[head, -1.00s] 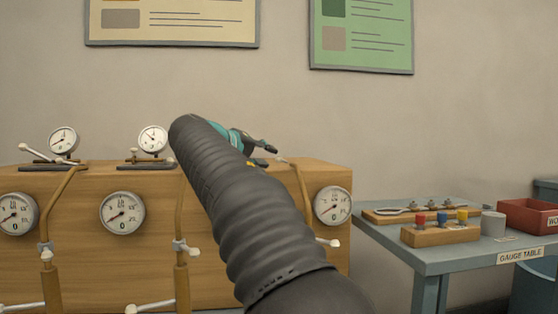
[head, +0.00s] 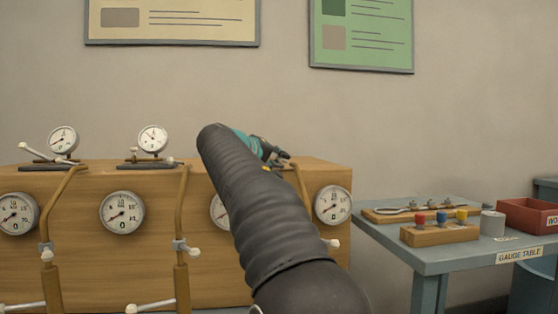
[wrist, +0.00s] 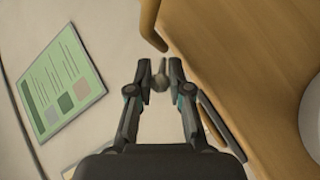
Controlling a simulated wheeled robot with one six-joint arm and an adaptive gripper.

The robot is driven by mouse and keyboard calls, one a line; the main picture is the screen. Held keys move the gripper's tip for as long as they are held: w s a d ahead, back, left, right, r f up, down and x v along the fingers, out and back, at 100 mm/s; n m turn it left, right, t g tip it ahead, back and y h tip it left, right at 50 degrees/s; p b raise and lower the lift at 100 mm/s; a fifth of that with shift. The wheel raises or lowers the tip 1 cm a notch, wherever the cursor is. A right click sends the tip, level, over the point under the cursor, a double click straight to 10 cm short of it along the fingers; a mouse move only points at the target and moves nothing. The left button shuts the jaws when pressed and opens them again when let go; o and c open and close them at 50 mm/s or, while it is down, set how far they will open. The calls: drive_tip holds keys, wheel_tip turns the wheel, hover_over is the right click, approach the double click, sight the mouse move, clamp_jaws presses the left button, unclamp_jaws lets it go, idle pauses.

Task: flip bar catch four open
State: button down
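A wooden cabinet (head: 150,240) carries a row of gauges and brass pipes. My gripper (head: 284,157) is above the top right of the cabinet, close to the upper end of the rightmost pipe (head: 302,182). In the wrist view my gripper (wrist: 160,68) is open, with its fingers on either side of a small grey round-ended lever (wrist: 160,81). I take this lever for bar catch four. Gaps seem to show between it and the fingertips; contact cannot be told. In the head view my arm and gripper hide the catch.
Two other bar catches, (head: 46,156) and (head: 150,161), lie along the cabinet top at left and middle. The fourth front gauge (head: 333,205) is below my gripper. A gauge table (head: 440,263) with blocks and a red bin (head: 527,214) stands at right.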

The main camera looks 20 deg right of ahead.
drive_tip(key=shift+s+d, duration=0.1)
drive_tip(key=shift+s+f+n+t+y+b, duration=0.1)
drive_tip(key=shift+n+t+y+b, duration=0.2)
drive_tip(key=shift+n+t+b, duration=0.15)
drive_tip(key=shift+d+n+t+y, duration=0.1)
drive_tip(key=shift+n+t+y, duration=0.15)
drive_tip(key=shift+t+y, duration=0.1)
drive_tip(key=c, duration=1.3)
unclamp_jaws()
drive_tip(key=v, duration=1.2)
